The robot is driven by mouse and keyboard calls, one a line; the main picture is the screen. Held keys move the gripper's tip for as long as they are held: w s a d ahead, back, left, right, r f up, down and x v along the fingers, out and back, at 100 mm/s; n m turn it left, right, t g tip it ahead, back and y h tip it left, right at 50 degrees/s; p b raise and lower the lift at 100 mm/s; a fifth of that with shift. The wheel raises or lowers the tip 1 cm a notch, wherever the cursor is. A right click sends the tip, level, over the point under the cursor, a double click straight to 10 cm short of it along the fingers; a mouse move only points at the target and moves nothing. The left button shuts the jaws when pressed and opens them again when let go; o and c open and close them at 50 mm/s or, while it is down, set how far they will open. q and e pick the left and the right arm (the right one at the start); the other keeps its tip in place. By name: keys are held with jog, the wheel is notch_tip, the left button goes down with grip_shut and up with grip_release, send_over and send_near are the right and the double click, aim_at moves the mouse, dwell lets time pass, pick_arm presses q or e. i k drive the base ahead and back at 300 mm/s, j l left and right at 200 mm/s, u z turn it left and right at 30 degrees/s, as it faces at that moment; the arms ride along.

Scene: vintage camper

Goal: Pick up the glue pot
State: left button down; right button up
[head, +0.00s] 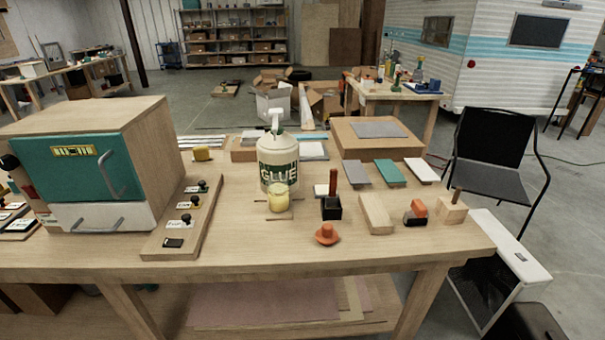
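A large cream bottle (278,151) with a dark green band reading "GLUE" and a white pump-like top stands upright on the wooden workbench (330,252). A small pale yellow pot (279,199) stands directly in front of it and overlaps the bottle's lower part in the picture. I cannot tell if the two touch. Neither of my grippers can be made out in the head view.
A teal-fronted cabinet (78,165) and a board with labelled knobs (182,222) stand left. An orange knob-shaped piece (327,235), black holder (331,209), wood block (376,214) and orange-black tool (415,213) lie right. The bench's front edge is mostly clear.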

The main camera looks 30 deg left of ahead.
aim_at(278, 194)
jog(key=u, duration=1.15)
